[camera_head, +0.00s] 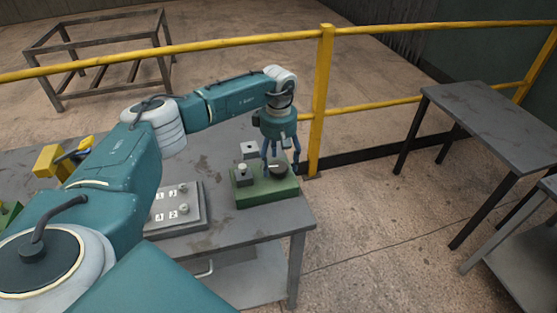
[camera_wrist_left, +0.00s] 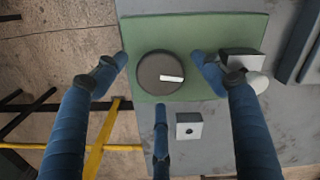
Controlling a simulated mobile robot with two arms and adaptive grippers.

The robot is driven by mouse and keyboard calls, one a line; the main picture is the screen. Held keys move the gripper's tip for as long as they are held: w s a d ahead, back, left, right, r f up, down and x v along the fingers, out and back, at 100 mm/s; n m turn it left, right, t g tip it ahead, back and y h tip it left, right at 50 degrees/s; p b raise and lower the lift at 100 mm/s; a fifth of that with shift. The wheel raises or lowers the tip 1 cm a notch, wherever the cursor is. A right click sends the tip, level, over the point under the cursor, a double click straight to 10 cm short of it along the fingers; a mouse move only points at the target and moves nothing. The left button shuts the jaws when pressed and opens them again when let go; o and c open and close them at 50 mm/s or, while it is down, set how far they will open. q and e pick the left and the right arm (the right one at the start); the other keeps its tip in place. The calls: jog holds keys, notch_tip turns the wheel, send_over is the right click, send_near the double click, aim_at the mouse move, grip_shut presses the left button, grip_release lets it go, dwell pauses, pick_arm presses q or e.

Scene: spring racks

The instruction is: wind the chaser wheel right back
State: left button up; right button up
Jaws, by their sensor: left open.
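The dark round wheel (camera_head: 281,170) sits on top of a green box (camera_head: 262,194) near the table's right end. In the left wrist view the wheel (camera_wrist_left: 160,72) lies on the green plate (camera_wrist_left: 185,30) and carries a white mark on its right side, pointing right. My left gripper (camera_head: 281,162) points down over the wheel. Its blue fingers are spread around the wheel, apart from it, in the left wrist view (camera_wrist_left: 160,80). It is open and empty. How far the fingertips are above the wheel is hard to tell. My right gripper is not in view.
A small knob (camera_head: 242,170) stands on the green box left of the wheel. A grey block (camera_head: 249,149) stands behind the box. A grey panel with knobs (camera_head: 180,207) lies to the left. A yellow railing (camera_head: 322,100) runs close behind the table.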

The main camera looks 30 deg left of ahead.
pick_arm(q)
jog(key=shift+f, duration=0.45)
jog(key=c, duration=1.1)
jog(key=shift+c, duration=0.2)
jog(key=shift+n, duration=0.3)
